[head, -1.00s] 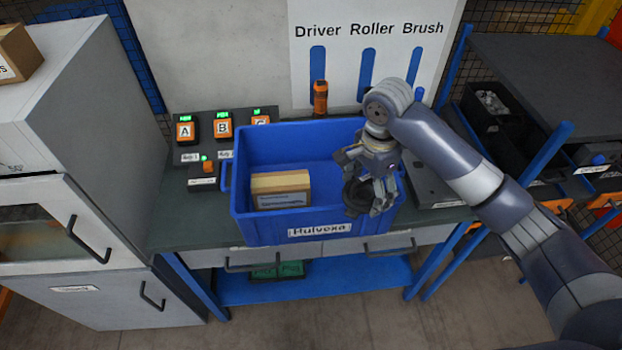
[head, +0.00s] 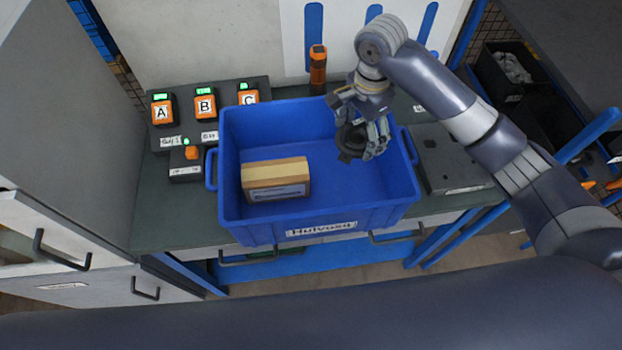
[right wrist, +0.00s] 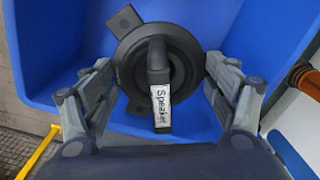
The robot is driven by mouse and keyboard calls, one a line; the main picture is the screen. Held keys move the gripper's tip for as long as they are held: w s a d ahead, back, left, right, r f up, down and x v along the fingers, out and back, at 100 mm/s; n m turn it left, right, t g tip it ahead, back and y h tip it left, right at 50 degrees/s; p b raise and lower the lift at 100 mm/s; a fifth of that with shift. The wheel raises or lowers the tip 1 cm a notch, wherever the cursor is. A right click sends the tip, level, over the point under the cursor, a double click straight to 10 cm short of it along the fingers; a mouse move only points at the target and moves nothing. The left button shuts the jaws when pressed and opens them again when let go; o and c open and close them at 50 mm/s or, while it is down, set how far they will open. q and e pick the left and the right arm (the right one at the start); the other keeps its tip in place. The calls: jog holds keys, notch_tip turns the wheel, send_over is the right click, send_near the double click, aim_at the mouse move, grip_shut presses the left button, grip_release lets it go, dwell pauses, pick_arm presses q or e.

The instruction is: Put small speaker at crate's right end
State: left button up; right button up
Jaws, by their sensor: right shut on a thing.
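The small speaker (right wrist: 160,70) is black and round, with a handle bar and a "Speaker" label. My right gripper (head: 365,135) is shut on it. In the head view the speaker (head: 350,140) hangs over the right part of the blue crate (head: 310,218), largely hidden by the fingers. In the right wrist view the fingers stand on both sides of the speaker, with the blue crate behind it. I cannot tell whether the speaker touches the crate floor. My left gripper is not in view, though a dark arm link of mine crosses the bottom of the head view.
A cardboard box (head: 275,180) sits in the crate's left part. The crate's middle floor is bare.

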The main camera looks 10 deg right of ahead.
aim_at(351, 179)
jog(key=shift+s+f+b, duration=0.6)
jog(key=shift+f+b, duration=0.15)
jog(key=shift+f, duration=0.05)
jog(key=shift+s+f+b, duration=0.1)
jog(key=shift+f+b, duration=0.2)
jog(key=shift+f, duration=0.05)
jog(key=f, duration=1.2)
jog(key=shift+w+f, duration=0.25)
jog(key=o, duration=1.2)
jog(key=shift+f, duration=0.15)
